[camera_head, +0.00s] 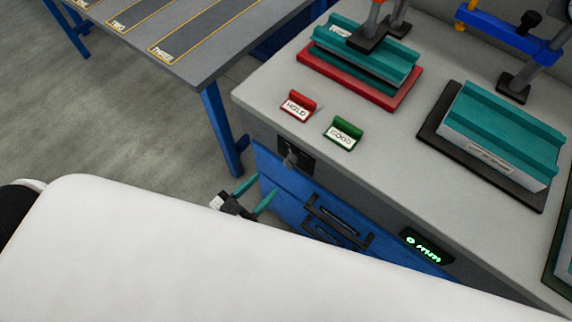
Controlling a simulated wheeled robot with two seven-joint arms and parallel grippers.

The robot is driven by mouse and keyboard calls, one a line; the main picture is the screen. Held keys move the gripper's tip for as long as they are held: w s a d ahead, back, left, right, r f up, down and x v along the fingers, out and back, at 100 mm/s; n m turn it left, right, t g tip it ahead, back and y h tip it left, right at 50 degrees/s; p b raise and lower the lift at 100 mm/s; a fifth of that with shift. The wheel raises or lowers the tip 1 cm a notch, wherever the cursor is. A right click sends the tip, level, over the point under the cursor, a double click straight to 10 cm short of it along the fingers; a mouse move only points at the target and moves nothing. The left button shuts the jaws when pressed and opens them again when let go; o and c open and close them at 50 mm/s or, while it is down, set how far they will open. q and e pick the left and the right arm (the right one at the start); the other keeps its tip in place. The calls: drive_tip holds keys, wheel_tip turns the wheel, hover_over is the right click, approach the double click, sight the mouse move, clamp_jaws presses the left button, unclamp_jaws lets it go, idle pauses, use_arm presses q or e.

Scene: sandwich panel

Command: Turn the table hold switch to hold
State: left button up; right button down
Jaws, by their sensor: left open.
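A rotary switch (291,158) with a grey knob on a black plate sits on the front face of the grey workbench, near its left corner. Its markings and setting are too small to read. My left gripper (266,186) has teal fingers and is open and empty. It is below and left of the switch, apart from it, in front of the blue drawer front. A white shape in the foreground hides most of the left arm. My right gripper is not in view.
On the workbench (395,155) stand a red HOLD sign (298,106) and a green GOOD sign (342,134). Teal fixtures (502,130) stand behind and right. A blue drawer (290,190) with black handle and a green-lit display (427,246) are below. A lane-marked table (190,70) stands back left.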

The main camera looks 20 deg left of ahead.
sight(286, 165)
use_arm(q)
drive_tip(key=x, duration=0.8)
drive_tip(key=shift+w+d+p, duration=0.2)
drive_tip(key=shift+w+p, duration=0.1)
drive_tip(key=shift+p, duration=0.05)
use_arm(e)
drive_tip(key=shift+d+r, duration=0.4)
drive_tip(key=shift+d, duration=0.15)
use_arm(q)
drive_tip(key=c, duration=1)
